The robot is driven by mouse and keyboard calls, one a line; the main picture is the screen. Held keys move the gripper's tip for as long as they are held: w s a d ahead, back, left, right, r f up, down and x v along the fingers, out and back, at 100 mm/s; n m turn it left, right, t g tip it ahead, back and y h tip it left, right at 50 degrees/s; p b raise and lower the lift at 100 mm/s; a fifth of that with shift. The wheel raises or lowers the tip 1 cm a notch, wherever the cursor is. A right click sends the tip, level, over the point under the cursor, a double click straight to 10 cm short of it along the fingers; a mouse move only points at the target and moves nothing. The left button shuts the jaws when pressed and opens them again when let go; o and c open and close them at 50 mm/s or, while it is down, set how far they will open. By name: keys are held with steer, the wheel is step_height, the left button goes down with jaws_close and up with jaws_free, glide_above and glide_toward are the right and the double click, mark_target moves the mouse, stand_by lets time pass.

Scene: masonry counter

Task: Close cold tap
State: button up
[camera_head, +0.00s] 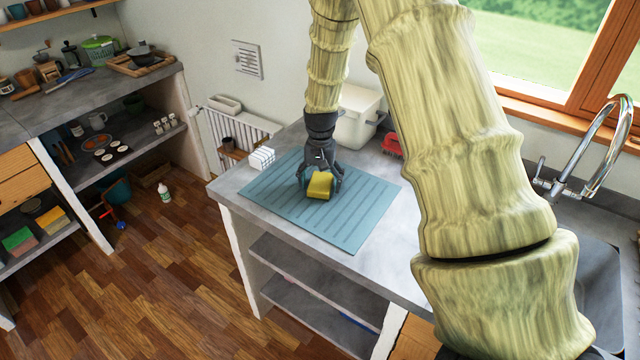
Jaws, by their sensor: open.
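The chrome tap (600,150) stands at the right edge, with a tall curved spout over the sink. A small lever handle (543,184) shows at the left of its base. I cannot tell from here which handle is the cold one or whether water runs. My gripper (320,186) is open, low over the blue ribbed mat, far left of the tap. Its fingers are on either side of a yellow sponge-like block (320,185). I cannot tell whether they touch it.
The blue mat (275,206) lies on the grey counter (228,190). A small white ribbed block (261,158), a white bin (358,117) and a red brush (391,144) are near it. The sink (603,290) is partly hidden by my arm. A window frame (560,115) is behind the tap.

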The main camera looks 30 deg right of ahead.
steer(key=shift+s, duration=0.25)
steer(key=shift+w, duration=0.1)
steer(key=c, duration=0.8)
steer(key=shift+r, duration=0.1)
